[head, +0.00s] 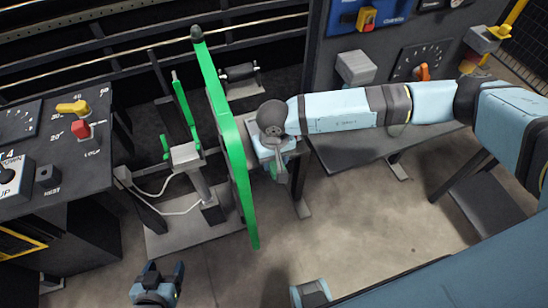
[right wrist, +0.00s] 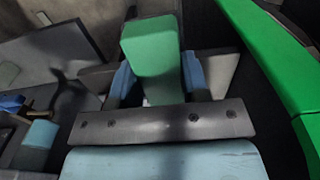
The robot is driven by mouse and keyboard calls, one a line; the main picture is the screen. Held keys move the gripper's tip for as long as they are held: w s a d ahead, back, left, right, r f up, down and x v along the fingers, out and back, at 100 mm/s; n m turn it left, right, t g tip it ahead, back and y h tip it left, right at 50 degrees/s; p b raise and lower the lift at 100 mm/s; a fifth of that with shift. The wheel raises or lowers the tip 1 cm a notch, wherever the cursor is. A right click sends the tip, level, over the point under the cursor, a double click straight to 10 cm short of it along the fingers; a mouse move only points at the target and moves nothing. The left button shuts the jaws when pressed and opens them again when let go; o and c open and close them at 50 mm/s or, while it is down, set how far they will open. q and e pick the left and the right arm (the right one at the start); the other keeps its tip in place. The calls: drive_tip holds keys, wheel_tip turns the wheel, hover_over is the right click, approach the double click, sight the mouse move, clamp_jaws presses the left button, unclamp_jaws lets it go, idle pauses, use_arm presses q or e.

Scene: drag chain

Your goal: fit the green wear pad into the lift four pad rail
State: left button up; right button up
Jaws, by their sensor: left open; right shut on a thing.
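The green wear pad (right wrist: 152,45) is a block gripped between the blue fingers of my right gripper (right wrist: 155,78) in the right wrist view. In the head view my right gripper (head: 277,165) hangs just right of a long green bar (head: 232,150), and the pad is mostly hidden there. The same bar shows at the right of the right wrist view (right wrist: 275,55), apart from the pad. I cannot tell which part is the lift four pad rail. My left gripper (head: 158,284) is open and empty at the bottom of the head view.
A control panel (head: 45,150) with a yellow and a red knob stands at the left. A grey post (head: 205,190) with white cables stands on a floor plate left of the bar. A dark bench (head: 370,152) lies under my right arm. Floor in front is clear.

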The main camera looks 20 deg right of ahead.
drive_tip(key=shift+b, duration=0.4)
drive_tip(key=shift+b, duration=0.35)
idle(0.5)
drive_tip(key=shift+w+b, duration=0.75)
drive_tip(key=shift+w, duration=0.4)
drive_tip(key=shift+w+b, duration=0.55)
drive_tip(key=shift+w, duration=0.3)
drive_tip(key=shift+s, duration=1.6)
drive_tip(key=shift+b, duration=0.7)
